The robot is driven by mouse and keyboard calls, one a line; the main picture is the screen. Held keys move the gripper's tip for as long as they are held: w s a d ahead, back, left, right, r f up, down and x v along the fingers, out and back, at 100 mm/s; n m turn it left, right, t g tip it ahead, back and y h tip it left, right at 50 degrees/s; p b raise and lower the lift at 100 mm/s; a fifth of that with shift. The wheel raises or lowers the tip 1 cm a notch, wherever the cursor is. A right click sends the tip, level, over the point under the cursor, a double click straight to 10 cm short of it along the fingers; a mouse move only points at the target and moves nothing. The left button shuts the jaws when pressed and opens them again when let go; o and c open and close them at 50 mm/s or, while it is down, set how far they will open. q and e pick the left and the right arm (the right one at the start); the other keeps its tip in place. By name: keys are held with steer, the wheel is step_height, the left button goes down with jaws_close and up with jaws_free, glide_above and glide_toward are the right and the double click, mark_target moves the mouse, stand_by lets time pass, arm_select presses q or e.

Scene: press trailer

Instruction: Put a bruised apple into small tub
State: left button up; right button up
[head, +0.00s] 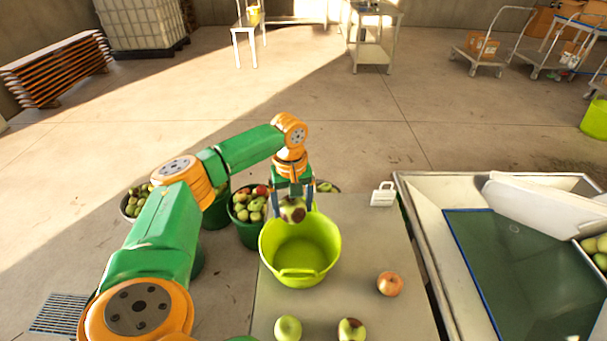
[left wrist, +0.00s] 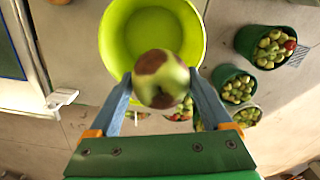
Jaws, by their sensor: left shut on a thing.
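A bruised apple (head: 292,209), green with dark brown patches, is held between the fingers of my left gripper (head: 294,203). In the left wrist view the bruised apple (left wrist: 161,79) sits between both fingertips of the gripper (left wrist: 162,86). The small tub (head: 300,250) is bright yellow-green, round and empty, and stands on the table (head: 355,255). The apple is at the tub's far rim in the head view; its exact height above it is hard to tell. The wrist view shows the tub (left wrist: 118,30) beyond the apple. My right gripper is not in view.
An orange-red apple (head: 390,284), a green apple (head: 288,328) and a green apple with a dark patch (head: 351,329) lie on the table. Buckets of apples (head: 249,228) stand on the floor behind. A trough (head: 420,215) lies at the right.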

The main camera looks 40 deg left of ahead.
arm_select(q)
steer(key=shift+a+f, duration=0.15)
steer(key=shift+f, duration=1.05)
steer(key=o, duration=1.3)
steer(key=shift+r, duration=0.1)
steer(key=shift+r+b, duration=0.8)
steer(key=shift+r, duration=2.75)
